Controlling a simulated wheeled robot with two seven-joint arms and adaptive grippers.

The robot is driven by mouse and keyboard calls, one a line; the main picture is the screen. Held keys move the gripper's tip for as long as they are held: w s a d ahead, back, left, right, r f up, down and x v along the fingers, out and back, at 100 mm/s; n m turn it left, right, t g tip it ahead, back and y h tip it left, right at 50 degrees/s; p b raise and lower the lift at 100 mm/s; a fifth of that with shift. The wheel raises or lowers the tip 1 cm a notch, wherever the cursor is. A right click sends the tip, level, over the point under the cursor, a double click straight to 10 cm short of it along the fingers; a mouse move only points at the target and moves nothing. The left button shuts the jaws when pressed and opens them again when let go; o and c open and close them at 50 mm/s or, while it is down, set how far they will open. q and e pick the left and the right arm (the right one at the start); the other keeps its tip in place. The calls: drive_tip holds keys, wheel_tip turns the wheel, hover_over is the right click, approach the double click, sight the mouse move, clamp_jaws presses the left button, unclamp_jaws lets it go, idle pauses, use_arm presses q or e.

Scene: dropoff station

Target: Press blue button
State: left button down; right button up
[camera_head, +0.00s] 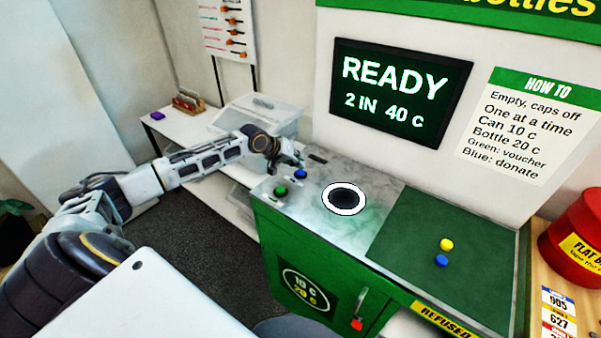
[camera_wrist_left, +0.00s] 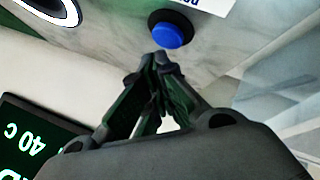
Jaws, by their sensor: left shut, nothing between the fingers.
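The blue button (camera_head: 300,174) sits on the grey metal top of the green machine, in a black ring, behind the green button (camera_head: 281,190). My left gripper (camera_head: 298,163) is just behind and above the blue button in the head view. In the left wrist view the blue button (camera_wrist_left: 171,34) lies just past the closed fingertips of my left gripper (camera_wrist_left: 154,58). A small gap shows between the tips and the button in that picture; contact cannot be told. The left gripper is shut and empty. My right gripper is not in view.
The round intake hole (camera_head: 344,198) is right of the buttons. A dark screen (camera_head: 398,92) reads READY, 2 IN, 40 C. Yellow (camera_head: 446,244) and blue (camera_head: 441,260) caps lie on the green panel (camera_head: 400,235). A clear bin (camera_head: 255,115) stands behind my left forearm.

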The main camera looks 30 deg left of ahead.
sight(298, 171)
use_arm(q)
drive_tip(key=shift+f+p, duration=0.35)
drive_tip(key=shift+f, duration=0.55)
idle(1.6)
drive_tip(key=shift+r, duration=0.1)
drive_tip(key=shift+r+p, duration=0.8)
drive_tip(key=shift+p, duration=0.4)
drive_tip(key=shift+r, duration=2.5)
drive_tip(key=shift+s+f, duration=0.1)
